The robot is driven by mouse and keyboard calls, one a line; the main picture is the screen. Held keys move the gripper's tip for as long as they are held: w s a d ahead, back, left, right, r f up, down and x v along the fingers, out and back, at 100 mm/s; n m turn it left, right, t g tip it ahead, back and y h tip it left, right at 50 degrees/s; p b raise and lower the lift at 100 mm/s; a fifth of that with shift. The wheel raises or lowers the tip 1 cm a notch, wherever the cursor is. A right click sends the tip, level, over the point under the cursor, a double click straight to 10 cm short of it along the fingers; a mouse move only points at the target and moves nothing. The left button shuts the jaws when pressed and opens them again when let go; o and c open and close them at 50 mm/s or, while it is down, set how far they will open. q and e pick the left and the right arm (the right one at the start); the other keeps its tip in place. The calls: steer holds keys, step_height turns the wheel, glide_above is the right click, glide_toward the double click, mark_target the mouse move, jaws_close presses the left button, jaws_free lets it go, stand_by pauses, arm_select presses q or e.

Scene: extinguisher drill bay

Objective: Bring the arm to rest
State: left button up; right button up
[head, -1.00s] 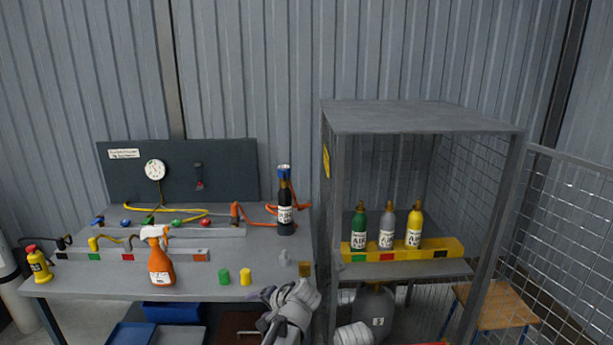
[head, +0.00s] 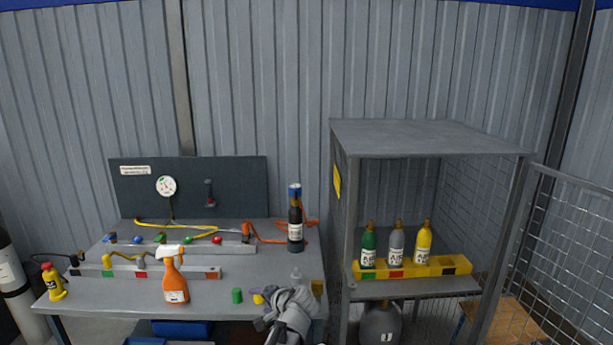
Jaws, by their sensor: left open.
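My left gripper (head: 266,308) is at the bottom middle of the head view, by the front edge of the grey bench (head: 215,307). It is open, and I see nothing held in it. Its grey wrist partly covers the bench's front right part. A yellow cap (head: 257,298) is just left of the gripper and partly hidden by it; I cannot tell whether they touch. A green cap (head: 237,295) stands farther left, apart from it. My right gripper is not in view.
An orange spray bottle (head: 175,283) and a yellow bottle (head: 53,282) stand on the bench. A dark bottle (head: 295,229) stands at its back right. Right of the bench, a cage (head: 430,137) holds green, grey and yellow cylinders in a yellow rack (head: 448,265).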

arm_select(q)
steer(key=shift+w+a+r, duration=0.15)
steer(key=shift+a, duration=0.25)
steer(key=shift+w+a+r, duration=0.15)
steer(key=shift+a, duration=0.2)
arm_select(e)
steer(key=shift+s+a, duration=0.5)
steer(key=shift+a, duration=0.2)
arm_select(q)
steer(key=shift+w, duration=0.1)
